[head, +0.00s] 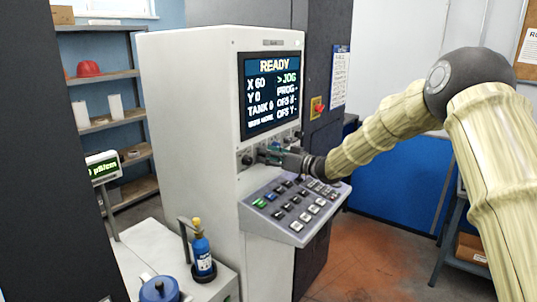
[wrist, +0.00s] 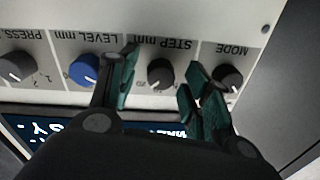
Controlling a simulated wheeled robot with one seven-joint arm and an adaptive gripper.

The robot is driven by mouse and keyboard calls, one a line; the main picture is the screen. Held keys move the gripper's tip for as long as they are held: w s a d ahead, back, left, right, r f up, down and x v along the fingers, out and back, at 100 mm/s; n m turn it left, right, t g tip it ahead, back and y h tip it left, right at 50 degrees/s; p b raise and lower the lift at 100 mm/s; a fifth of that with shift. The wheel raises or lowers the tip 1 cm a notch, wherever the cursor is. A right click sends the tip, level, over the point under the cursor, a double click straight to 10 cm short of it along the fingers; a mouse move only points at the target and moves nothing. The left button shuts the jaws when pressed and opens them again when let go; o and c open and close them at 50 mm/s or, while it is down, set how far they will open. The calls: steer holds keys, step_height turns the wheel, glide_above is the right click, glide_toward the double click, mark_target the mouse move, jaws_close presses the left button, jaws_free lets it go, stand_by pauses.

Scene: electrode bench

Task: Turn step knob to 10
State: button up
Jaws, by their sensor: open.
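The step knob (wrist: 160,73) is a small dark round knob under the label "STEP mm", which appears upside down in the wrist view. My gripper (wrist: 162,66) is open, with one green-padded finger on each side of this knob. I cannot tell whether either finger touches it. A scale mark that looks like 20 shows beside the knob; its pointer setting is not readable. In the head view my gripper (head: 268,155) is at the knob row below the screen, and it hides the step knob there.
The mode knob (wrist: 228,78) is close beside the right finger. The blue level knob (wrist: 84,70) is beside the left finger, with the grey pressure knob (wrist: 15,67) farther left. The screen (head: 270,94) reads READY. A sloped keypad (head: 292,208) juts out below my gripper.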

steer(key=c, duration=1)
steer(key=shift+c, duration=0.2)
steer(key=shift+f+n+b, duration=0.1)
steer(key=shift+n+b, duration=0.2)
steer(key=shift+b, duration=0.1)
steer(key=n+b, duration=0.8)
